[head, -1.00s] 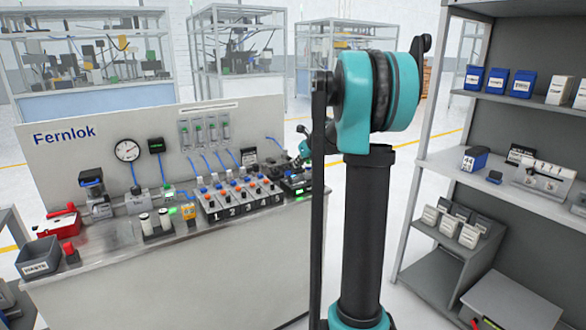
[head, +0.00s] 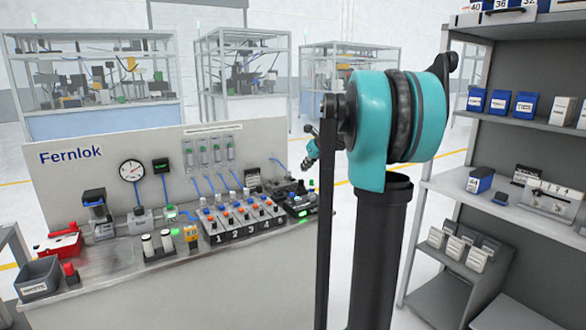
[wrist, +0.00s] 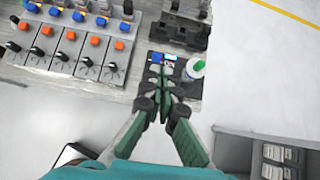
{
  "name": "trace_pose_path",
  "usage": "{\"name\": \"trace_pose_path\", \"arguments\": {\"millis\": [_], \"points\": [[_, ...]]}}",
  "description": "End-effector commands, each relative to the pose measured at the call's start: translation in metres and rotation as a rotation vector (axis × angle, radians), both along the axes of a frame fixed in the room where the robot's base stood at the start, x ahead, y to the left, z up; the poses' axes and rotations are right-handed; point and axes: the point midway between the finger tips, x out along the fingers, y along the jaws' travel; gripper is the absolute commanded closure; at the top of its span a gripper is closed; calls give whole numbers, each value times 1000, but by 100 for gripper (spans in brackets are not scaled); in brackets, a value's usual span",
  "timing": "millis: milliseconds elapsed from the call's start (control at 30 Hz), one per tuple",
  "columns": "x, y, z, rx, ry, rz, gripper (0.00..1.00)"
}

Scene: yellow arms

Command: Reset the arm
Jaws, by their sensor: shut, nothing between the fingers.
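My arm (head: 385,125) stands teal and black in front of the head camera and hides part of the room behind it. My gripper (wrist: 160,76) shows in the wrist view with its green fingers together and nothing between them.
The bench (head: 190,290) carries numbered switch boxes (head: 240,220), a gauge (head: 131,171), a grey bin (head: 38,279) and a red box (head: 60,244). A shelf rack (head: 500,135) with blue and white boxes stands right. Bare floor shows between bench and rack.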

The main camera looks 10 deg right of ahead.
Motion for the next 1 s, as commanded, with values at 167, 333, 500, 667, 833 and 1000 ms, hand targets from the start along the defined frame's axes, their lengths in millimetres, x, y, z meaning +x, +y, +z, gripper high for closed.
{"name": "trace_pose_path", "arguments": {"millis": [167, 333, 500, 667, 833, 1000], "points": [[-32, 19, -25, -170, -16, 191, 100], [-90, 44, -68, -462, -44, 541, 100], [-153, 64, -113, -744, -75, 918, 100], [-216, 77, -156, -989, -108, 1287, 100], [-284, 85, -201, -1221, -150, 1695, 100], [-346, 85, -240, -1398, -194, 2073, 100]]}}
